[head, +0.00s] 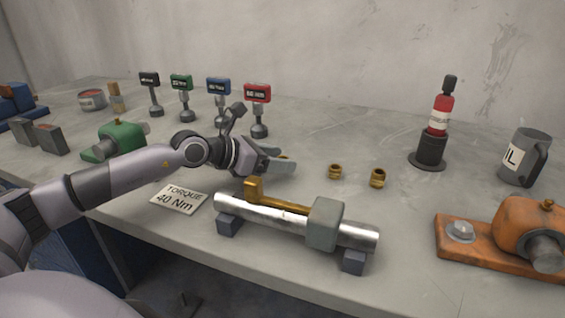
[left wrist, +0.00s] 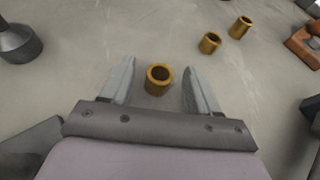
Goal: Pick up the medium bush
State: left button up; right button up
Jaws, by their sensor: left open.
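Three brass bushes stand on the table. One bush (left wrist: 159,80) is between the two fingers of my left gripper (left wrist: 160,70) in the left wrist view, with a gap on each side. In the head view that gripper (head: 290,159) hides most of this bush. My left gripper is open and low over the table. A second bush (head: 335,171) and a third, taller bush (head: 378,178) stand to its right; they also show in the left wrist view. I cannot tell for sure which bush is the medium one. My right gripper is not in view.
A steel tube (head: 270,219) with a brass lever and grey block rests on supports in front. A torque card (head: 179,199) lies left of it. Gauges with coloured heads stand behind, the red one (head: 258,95) nearest. A red bottle (head: 439,115) and grey jug (head: 524,158) stand right.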

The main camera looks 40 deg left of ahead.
pick_arm(q)
grip_shut()
jog(key=shift+r, duration=0.15)
